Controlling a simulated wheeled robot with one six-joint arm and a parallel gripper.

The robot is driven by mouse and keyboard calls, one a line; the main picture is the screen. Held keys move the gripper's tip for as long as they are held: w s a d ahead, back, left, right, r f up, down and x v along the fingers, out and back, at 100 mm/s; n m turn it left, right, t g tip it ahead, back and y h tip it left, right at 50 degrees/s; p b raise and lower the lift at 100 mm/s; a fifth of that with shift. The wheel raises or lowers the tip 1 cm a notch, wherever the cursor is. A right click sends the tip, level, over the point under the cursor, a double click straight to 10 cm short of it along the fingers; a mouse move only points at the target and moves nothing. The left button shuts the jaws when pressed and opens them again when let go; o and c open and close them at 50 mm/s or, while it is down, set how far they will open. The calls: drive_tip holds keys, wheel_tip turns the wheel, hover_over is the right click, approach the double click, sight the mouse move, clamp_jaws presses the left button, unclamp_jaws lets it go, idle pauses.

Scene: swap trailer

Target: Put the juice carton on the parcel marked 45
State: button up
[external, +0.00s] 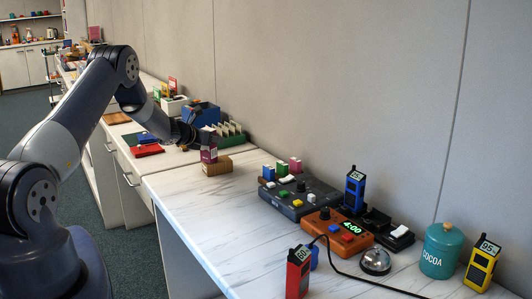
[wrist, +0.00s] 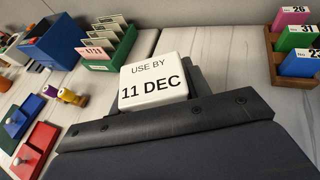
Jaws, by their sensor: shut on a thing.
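The juice carton (external: 209,154), dark magenta with a pale top, is upright in my gripper (external: 207,137) in the external view. In the wrist view, the carton's white face (wrist: 152,82) reading "USE BY 11 DEC" shows between the dark fingers of my gripper, which is shut on it. A brown parcel (external: 220,168) lies on the worktop at the carton's foot. I cannot tell whether the carton touches or rests on it. No mark is readable on this parcel, and it is hidden in the wrist view.
A green card holder (wrist: 112,62) and blue box (wrist: 58,42) stand behind. Red (wrist: 36,148) and blue (wrist: 18,120) pads lie left. A wooden tray (wrist: 275,72) of coloured blocks is right.

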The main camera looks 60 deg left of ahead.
drive_tip(key=shift+f, duration=0.1)
drive_tip(key=o, duration=1.1)
drive_tip(key=b+v, duration=0.3)
drive_tip(key=v, duration=0.9)
